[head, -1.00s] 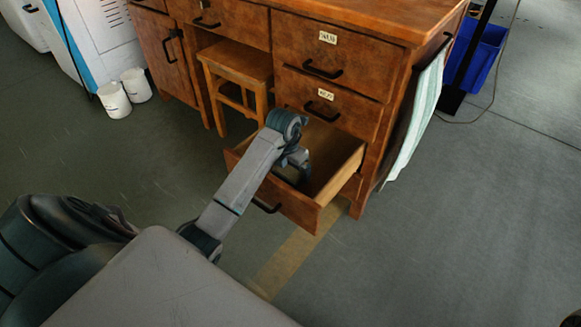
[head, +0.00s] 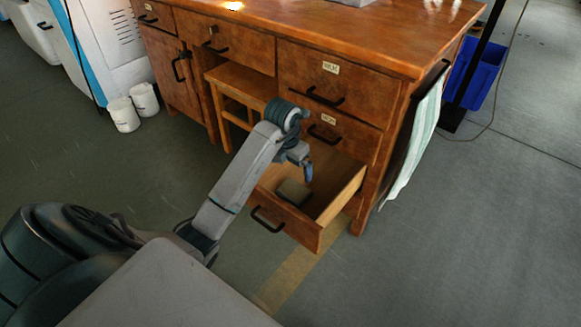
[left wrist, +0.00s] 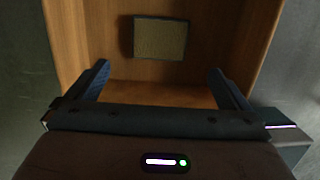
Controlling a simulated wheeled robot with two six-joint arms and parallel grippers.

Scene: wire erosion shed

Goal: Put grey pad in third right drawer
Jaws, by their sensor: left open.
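The grey pad (head: 294,191) lies flat on the floor of the open third right drawer (head: 342,204), the lowest of the right-hand stack. In the left wrist view the pad (left wrist: 160,38) lies in the drawer beyond my fingertips, apart from them. My left gripper (head: 305,165) is above the open drawer. In the left wrist view my left gripper (left wrist: 158,78) has its two fingers spread wide with nothing between them. My right gripper is not in view.
The wooden desk (head: 400,50) has two closed labelled drawers above the open one. A striped towel (head: 415,135) hangs on its right side. A wooden stool (head: 240,85) stands under the desk. White pots (head: 124,114) and a blue bin (head: 478,72) stand on the floor.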

